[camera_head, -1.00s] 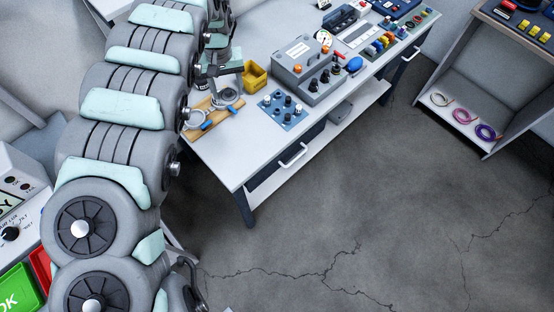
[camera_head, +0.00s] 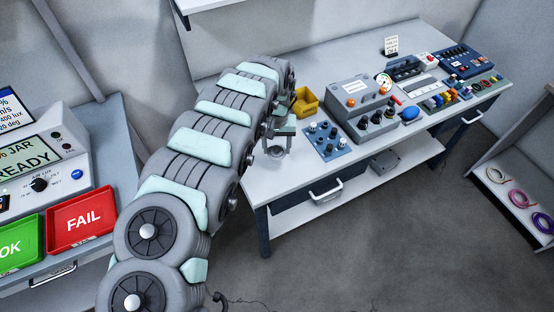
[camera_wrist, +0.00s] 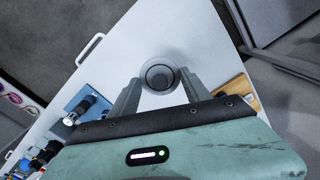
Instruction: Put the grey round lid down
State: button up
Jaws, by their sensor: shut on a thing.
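My gripper (camera_wrist: 158,84) is shut on the grey round lid (camera_wrist: 160,75), which shows between the two fingertips in the wrist view, over the white tabletop (camera_wrist: 145,40). In the head view the lid (camera_head: 275,151) is a small grey disc under my gripper (camera_head: 277,142), left of the blue knob panel (camera_head: 328,141). It appears held over the bare left front part of the table. I cannot tell its exact height above the surface.
A yellow bin (camera_head: 305,103) stands behind my gripper. A grey instrument box (camera_head: 362,108) stands right of the blue panel. The tabletop ahead of the lid in the wrist view is clear.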

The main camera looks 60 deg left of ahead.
aim_at(277, 153)
jog(key=shift+f+b, duration=0.4)
jog(key=shift+f, duration=2.6)
jog(key=shift+f, duration=0.15)
jog(key=o, duration=1.3)
notch_tip(277, 153, up, 12)
jog(key=shift+r+p, duration=0.2)
jog(key=shift+p, duration=0.65)
